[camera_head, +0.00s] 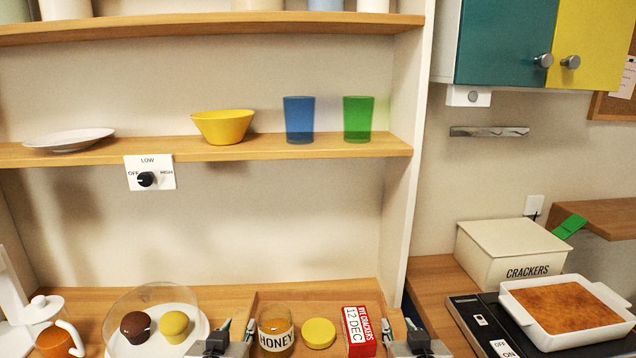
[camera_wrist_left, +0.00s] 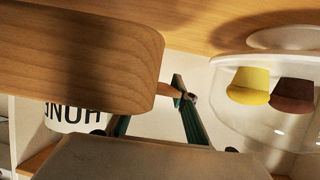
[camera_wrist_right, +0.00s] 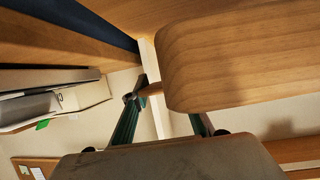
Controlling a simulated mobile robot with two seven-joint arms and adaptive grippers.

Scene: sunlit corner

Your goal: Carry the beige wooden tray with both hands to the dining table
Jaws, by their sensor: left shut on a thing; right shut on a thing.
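The beige wooden tray (camera_head: 312,307) is at the bottom centre of the head view, in front of the shelf unit. It carries a honey jar (camera_head: 276,331), a flat round yellow thing (camera_head: 319,333) and a red and white box (camera_head: 358,330). My left gripper (camera_head: 224,335) is shut on the tray's left end, and my right gripper (camera_head: 416,335) on its right end. The tray's end also shows close up in the left wrist view (camera_wrist_left: 80,50) and the right wrist view (camera_wrist_right: 245,62), with a handle stub between the fingers. The tray's near edge is out of view. No dining table shows.
A clear dome (camera_head: 155,300) over two muffins on a white plate stands just left of the tray. Right are a hotplate (camera_head: 476,316) with a white baking dish (camera_head: 520,300) and a crackers bin (camera_head: 500,250). A shelf upright (camera_head: 402,200) rises behind.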

